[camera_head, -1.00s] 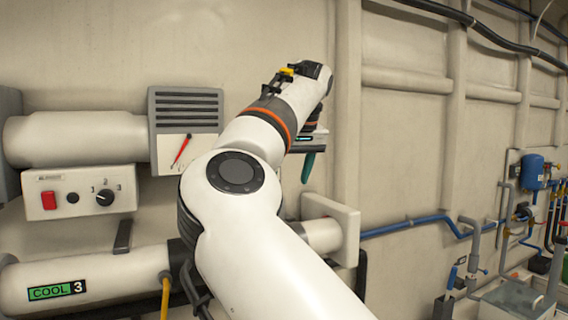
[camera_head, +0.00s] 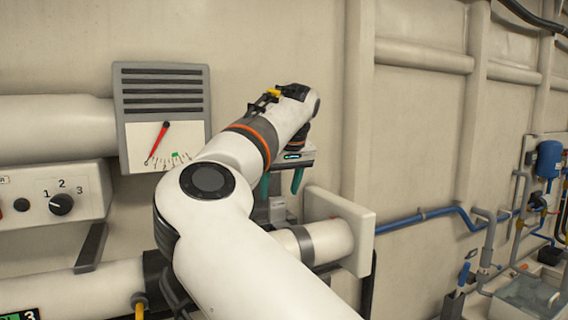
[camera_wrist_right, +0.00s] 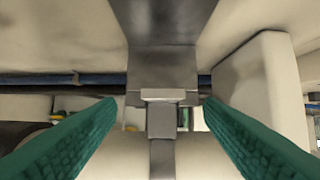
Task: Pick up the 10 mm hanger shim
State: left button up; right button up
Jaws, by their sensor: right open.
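My right gripper (camera_head: 282,190) is open, its two green fingers pointing down beside the wall, above a short white pipe. In the right wrist view the open gripper (camera_wrist_right: 160,101) has a grey metal hanger (camera_wrist_right: 162,120) between and beyond its fingertips. A small pale flat piece (camera_wrist_right: 162,94) lies across the top of the hanger's narrow strap; it may be the 10 mm hanger shim, but no marking is readable. Nothing is held between the fingers. In the head view part of the grey hanger (camera_head: 277,210) shows below the fingers. My left gripper is not in view.
A pale block (camera_head: 340,230) stands close to the right of the hanger. A gauge box with a red needle (camera_head: 163,118) is left of my arm, above a switch panel (camera_head: 52,195). A blue pipe (camera_head: 420,216) runs along the wall to the right.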

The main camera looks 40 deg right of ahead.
aim_at(278, 197)
jog(key=x, duration=0.3)
jog(key=p+x, duration=0.1)
jog(key=shift+w+d+f, duration=0.15)
jog(key=shift+w+d, duration=0.15)
jog(key=shift+f, duration=0.4)
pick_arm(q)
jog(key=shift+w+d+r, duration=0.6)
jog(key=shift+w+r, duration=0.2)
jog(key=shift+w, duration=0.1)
pick_arm(e)
jog(key=shift+a, duration=0.1)
jog(key=shift+w, duration=0.1)
jog(key=c, duration=1.1)
jog(key=shift+r+p, duration=1.2)
jog(key=shift+r, duration=0.1)
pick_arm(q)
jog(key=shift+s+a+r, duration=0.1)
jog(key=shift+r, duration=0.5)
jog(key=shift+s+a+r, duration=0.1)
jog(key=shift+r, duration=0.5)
pick_arm(e)
jog(key=shift+r, duration=3.4)
